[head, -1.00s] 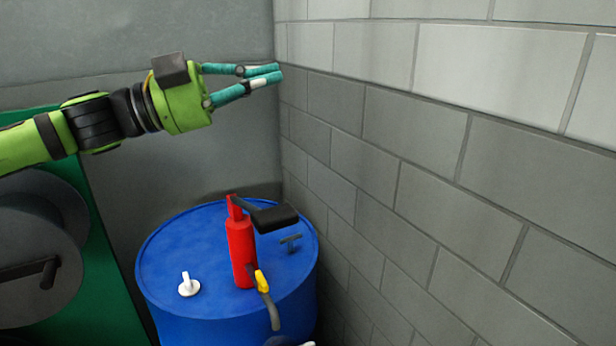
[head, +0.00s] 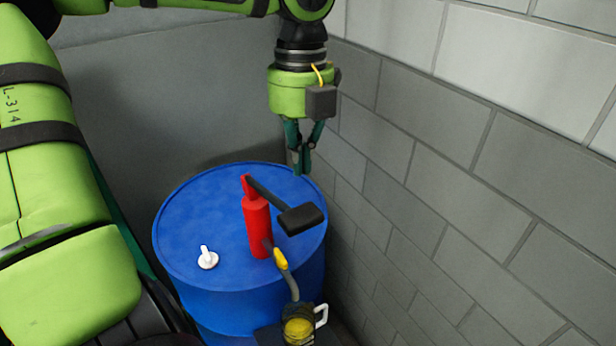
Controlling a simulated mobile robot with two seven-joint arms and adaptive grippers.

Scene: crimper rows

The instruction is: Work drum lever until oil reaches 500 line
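A blue drum (head: 190,215) carries a red hand pump (head: 257,228) with a dark lever (head: 270,198) ending in a wide black grip (head: 301,219). The lever slopes down to the right. A spout (head: 288,276) with a yellow collar curves down over a jug (head: 299,331) with a white handle and yellowish contents. The 500 line cannot be made out. My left gripper (head: 302,172) points down behind and above the lever, apart from it, its fingertips together with nothing between them. My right gripper is out of view.
A white cap-like fitting (head: 207,258) stands on the drum's left side. The jug sits on a dark support (head: 268,338). A grey block wall (head: 430,200) rises close on the right. My own arm fills the left.

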